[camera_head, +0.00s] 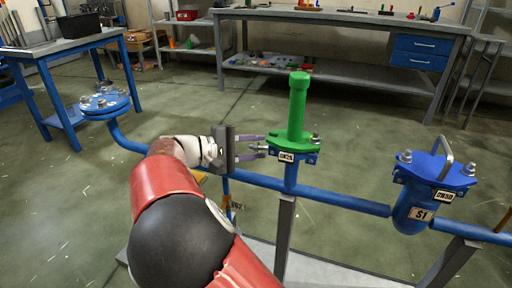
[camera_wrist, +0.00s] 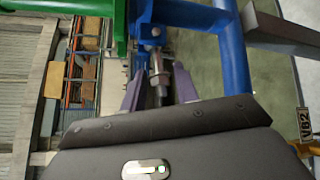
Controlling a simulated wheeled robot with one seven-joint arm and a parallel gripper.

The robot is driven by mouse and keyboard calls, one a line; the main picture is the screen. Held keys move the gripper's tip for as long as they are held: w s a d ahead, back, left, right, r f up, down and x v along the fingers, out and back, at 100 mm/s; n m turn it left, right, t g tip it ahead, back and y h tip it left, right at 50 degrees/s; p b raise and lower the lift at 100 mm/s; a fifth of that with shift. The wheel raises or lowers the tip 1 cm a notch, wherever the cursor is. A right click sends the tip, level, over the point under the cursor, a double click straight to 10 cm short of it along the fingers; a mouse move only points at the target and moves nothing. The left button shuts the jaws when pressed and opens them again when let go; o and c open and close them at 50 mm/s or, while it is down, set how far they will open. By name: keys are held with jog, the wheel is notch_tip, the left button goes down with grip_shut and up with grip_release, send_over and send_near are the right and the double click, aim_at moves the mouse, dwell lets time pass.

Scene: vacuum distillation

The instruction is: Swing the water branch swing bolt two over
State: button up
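My gripper (camera_head: 262,147) is at the left side of the green-capped branch, its two fingers pointing right towards the blue flange (camera_head: 311,158). A swing bolt (camera_head: 257,149) sticks out to the left from this flange, between the fingers. In the wrist view the bolt with its nut (camera_wrist: 158,72) lies between my open fingers (camera_wrist: 160,80), with gaps on both sides. The green cap (camera_head: 297,110) sits upright on the flange, above the DN25 label. Another swing bolt (camera_head: 316,140) stands upright at the flange's right side.
A blue pipe (camera_head: 345,199) runs beneath the branch to a blue S1 strainer (camera_head: 414,205) at the right. A blue flange with bolts (camera_head: 105,103) stands at the left. A yellow valve part with a VB2 tag (camera_wrist: 303,125) is near my wrist. Workbenches (camera_head: 340,17) stand behind, beyond open floor.

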aim_at(258, 146)
jog(key=shift+w+d, duration=0.1)
jog(key=shift+d, duration=0.15)
jog(key=shift+c, duration=0.2)
grip_shut()
jog(key=shift+r, duration=0.1)
jog(key=r+m+y, duration=0.1)
jog(key=y, duration=0.1)
jog(key=shift+r+m+y+p, duration=0.15)
jog(key=shift+m+y+p, duration=0.15)
jog(key=shift+m+y, duration=0.1)
jog(key=shift+d+r+m+y+b, duration=0.15)
jog(key=shift+r+m+y+b, duration=0.25)
jog(key=shift+y, duration=0.35)
jog(key=shift+d+r+m+y+b, duration=0.15)
jog(key=shift+r+m+y, duration=0.3)
jog(key=shift+y, duration=0.3)
